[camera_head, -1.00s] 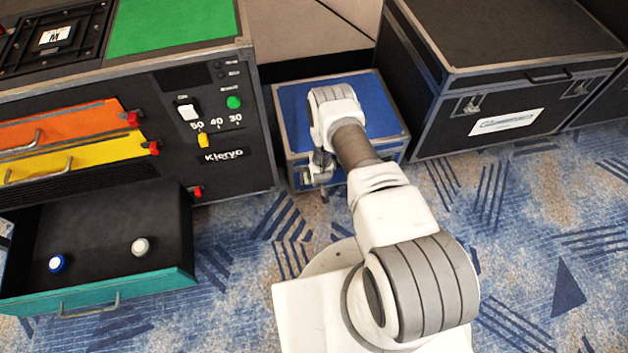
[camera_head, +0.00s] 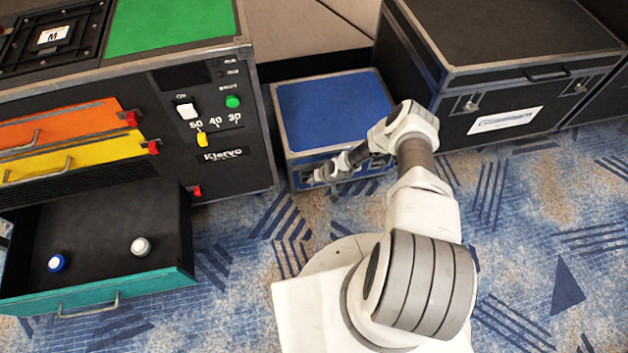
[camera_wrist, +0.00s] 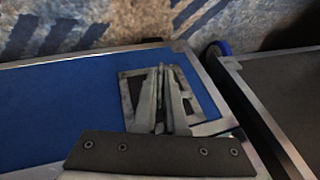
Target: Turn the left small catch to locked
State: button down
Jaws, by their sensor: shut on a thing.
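The blue case (camera_head: 335,105) with metal edges stands on the carpet between the black cabinet and a large black case. In the wrist view its blue front panel (camera_wrist: 60,105) shows, with the left small catch (camera_wrist: 133,88) set in a metal plate near the corner. My gripper (camera_wrist: 164,80) is over this plate, its fingers close together and shut on the catch's small handle. The fingers mostly hide the handle, so its turn angle cannot be told. In the head view my gripper (camera_head: 310,178) is at the left of the case's front, hiding the catch.
The black cabinet (camera_head: 225,180) stands close on the left, with a teal-fronted drawer (camera_head: 150,285) pulled out, holding a blue and a white knob-like piece. The large black case (camera_head: 510,100) stands on the right. Carpet in front is free.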

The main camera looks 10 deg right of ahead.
jog(key=shift+w+y, duration=0.2)
jog(key=shift+y, duration=0.1)
jog(key=shift+w+r, duration=0.2)
jog(key=shift+w+d, duration=0.1)
jog(key=c, duration=1)
grip_release()
jog(key=shift+d+r, duration=0.1)
jog(key=shift+s+r, duration=0.1)
jog(key=shift+s, duration=0.1)
jog(key=p+v, duration=0.7)
jog(key=v, duration=1)
jog(key=shift+s+d, duration=0.2)
